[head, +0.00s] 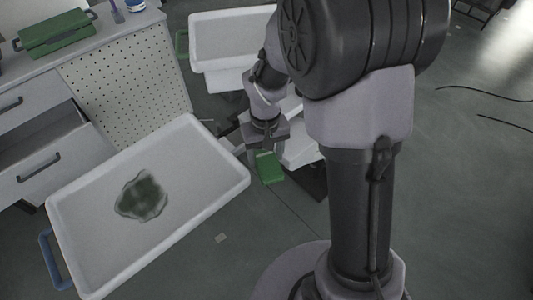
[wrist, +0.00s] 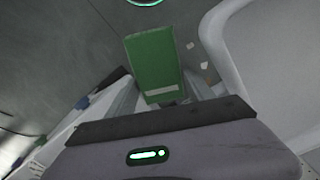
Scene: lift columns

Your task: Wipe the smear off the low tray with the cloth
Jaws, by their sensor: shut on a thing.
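The low tray (head: 95,235) is white with a raised rim and stands at the lower left of the head view. A dark green smear (head: 142,197) lies near the middle of its floor. My gripper (head: 266,150) is to the right of the tray, beyond its right rim. It is shut on the green cloth (head: 269,168), which hangs below the fingers. In the wrist view the cloth (wrist: 155,62) sits between the fingers as a flat green block with a pale strip. The tray's pale rim (wrist: 215,40) shows at the right there; the smear is not visible in that view.
A grey drawer cabinet (head: 38,160) with a pegboard side (head: 130,75) stands at the left, with a green toolbox (head: 55,32) on top. Another white tray (head: 225,30) is at the back, partly behind my arm. Open floor (head: 465,200) lies to the right.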

